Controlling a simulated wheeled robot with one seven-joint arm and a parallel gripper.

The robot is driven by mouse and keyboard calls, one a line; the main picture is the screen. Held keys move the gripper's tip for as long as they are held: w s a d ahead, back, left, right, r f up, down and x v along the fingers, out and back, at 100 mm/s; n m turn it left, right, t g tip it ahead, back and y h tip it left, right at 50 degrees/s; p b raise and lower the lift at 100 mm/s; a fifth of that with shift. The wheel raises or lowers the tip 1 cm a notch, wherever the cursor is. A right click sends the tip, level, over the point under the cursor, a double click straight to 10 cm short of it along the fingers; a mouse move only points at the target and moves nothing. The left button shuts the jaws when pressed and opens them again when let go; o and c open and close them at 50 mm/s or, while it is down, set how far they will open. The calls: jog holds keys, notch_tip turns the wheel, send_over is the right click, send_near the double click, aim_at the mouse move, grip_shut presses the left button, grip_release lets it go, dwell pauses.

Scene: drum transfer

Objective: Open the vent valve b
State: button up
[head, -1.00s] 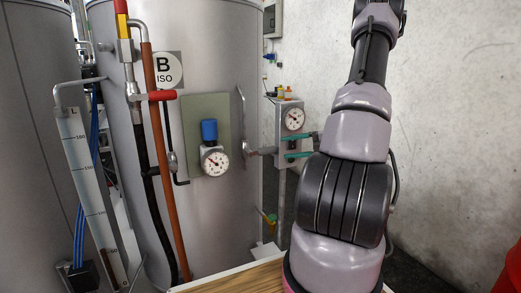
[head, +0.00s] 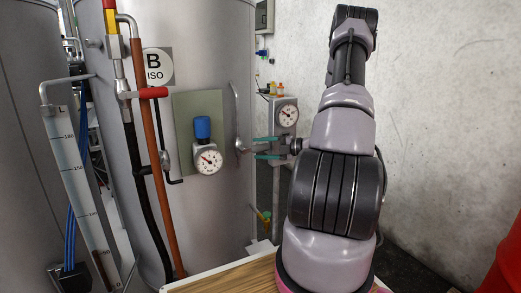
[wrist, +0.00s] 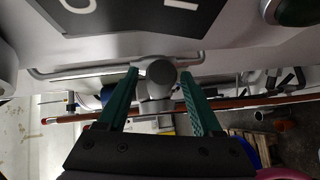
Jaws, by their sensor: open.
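The vent valve b is probably the valve with a long silver lever (head: 236,112) on the right side of the grey drum marked B ISO (head: 208,60). Its round grey hub (wrist: 160,72) shows in the wrist view, with a bent bar handle (wrist: 95,73) reaching to both sides. My gripper (head: 256,148) has green fingers and points left at the hub. In the wrist view the open fingers (wrist: 158,74) stand one on each side of the hub and its stem. I cannot tell whether they touch it.
A blue-capped gauge (head: 208,160) sits on the drum front, left of the lever. Another gauge on a grey box (head: 287,117) stands behind my gripper. A red-handled valve (head: 152,93) and brown pipe (head: 162,190) are further left. A concrete wall (head: 440,110) lies at right.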

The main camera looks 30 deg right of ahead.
jog(key=shift+w+a, duration=0.1)
grip_shut()
dwell(1.4)
